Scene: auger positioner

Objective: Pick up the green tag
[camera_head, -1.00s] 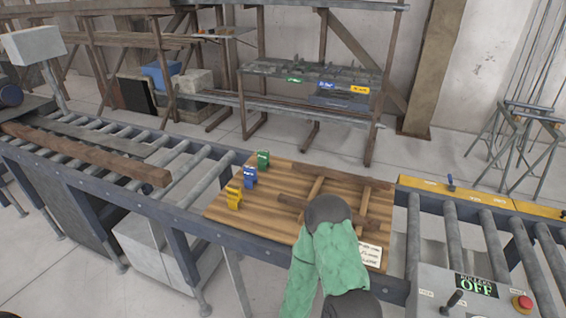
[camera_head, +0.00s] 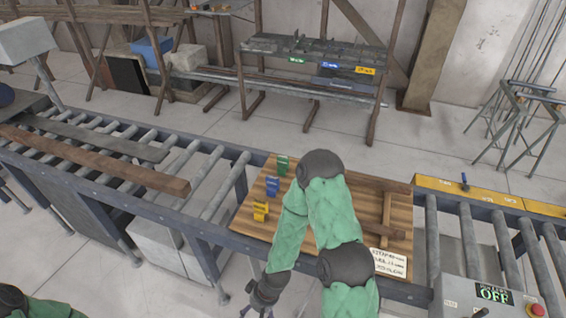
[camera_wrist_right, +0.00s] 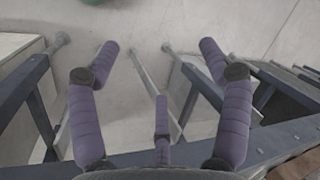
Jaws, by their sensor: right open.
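The green tag (camera_head: 283,165) stands near the back left corner of the wooden board (camera_head: 246,220). A blue tag (camera_head: 272,186) and a yellow tag (camera_head: 260,211) stand in a row in front of it. My right gripper (camera_head: 262,297) is at the front of the conveyor, nearer to me and lower in the picture than the tags. In the right wrist view its purple fingers (camera_wrist_right: 158,55) are spread open with nothing between them, over the floor and frame legs. No tag shows in that view. My left gripper is not in view.
Dark wooden bars (camera_head: 388,215) and a written card (camera_head: 388,263) lie on the board's right side. The conveyor's side rail (camera_head: 190,228) runs in front of the board. A control box (camera_head: 487,297) reading OFF is at lower right. My right arm covers the board's middle.

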